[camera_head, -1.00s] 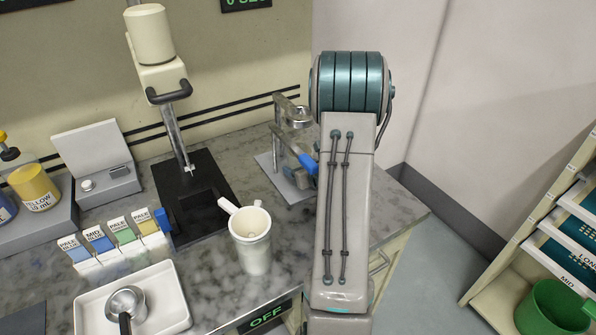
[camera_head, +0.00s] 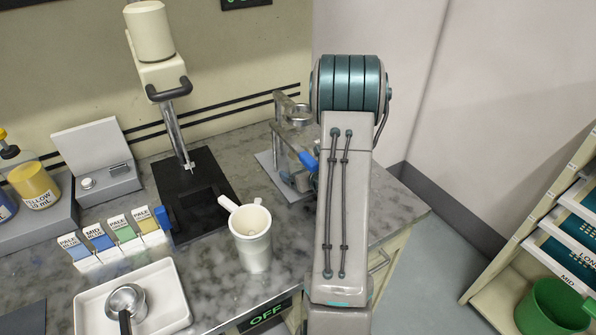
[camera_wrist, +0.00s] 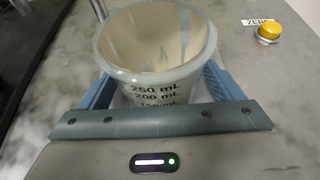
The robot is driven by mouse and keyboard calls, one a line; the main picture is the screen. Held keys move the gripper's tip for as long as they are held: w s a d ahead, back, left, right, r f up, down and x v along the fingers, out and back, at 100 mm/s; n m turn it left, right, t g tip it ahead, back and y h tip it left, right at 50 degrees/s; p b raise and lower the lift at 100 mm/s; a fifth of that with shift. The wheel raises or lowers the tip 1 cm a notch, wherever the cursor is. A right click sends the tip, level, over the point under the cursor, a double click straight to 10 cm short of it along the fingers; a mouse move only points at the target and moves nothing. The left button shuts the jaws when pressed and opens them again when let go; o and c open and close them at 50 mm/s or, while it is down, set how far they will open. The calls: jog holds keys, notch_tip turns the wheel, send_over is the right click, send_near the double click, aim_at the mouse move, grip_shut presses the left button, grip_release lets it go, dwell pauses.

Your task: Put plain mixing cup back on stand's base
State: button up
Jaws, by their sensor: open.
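A pale cup (camera_wrist: 155,45) with dark mL marks stands in front of my gripper (camera_wrist: 160,95) in the wrist view. Its mouth is open toward the camera, and its inside looks empty. My blue fingers are open, one on each side of the cup; I cannot tell whether they touch it. In the head view my arm hides most of the gripper, and only a blue part (camera_head: 309,160) shows near a small stand (camera_head: 292,115) with a grey base (camera_head: 268,160). A mixer stand (camera_head: 165,75) has a black base (camera_head: 222,210) with no cup on it.
A white cup (camera_head: 252,250) with a stick-like piece at its rim stands near the counter's front edge. A white tray (camera_head: 175,305) holds a metal pan (camera_head: 127,300). Labelled packets (camera_head: 95,237) stand at left. A yellow button (camera_wrist: 269,32) marked ZERO is at right in the wrist view.

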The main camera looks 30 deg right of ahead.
jog(key=shift+r, duration=0.15)
jog(key=shift+r+p, duration=0.2)
jog(key=shift+p, duration=0.15)
jog(key=b+v, duration=0.2)
jog(key=v, duration=1)
jog(key=shift+f, duration=0.15)
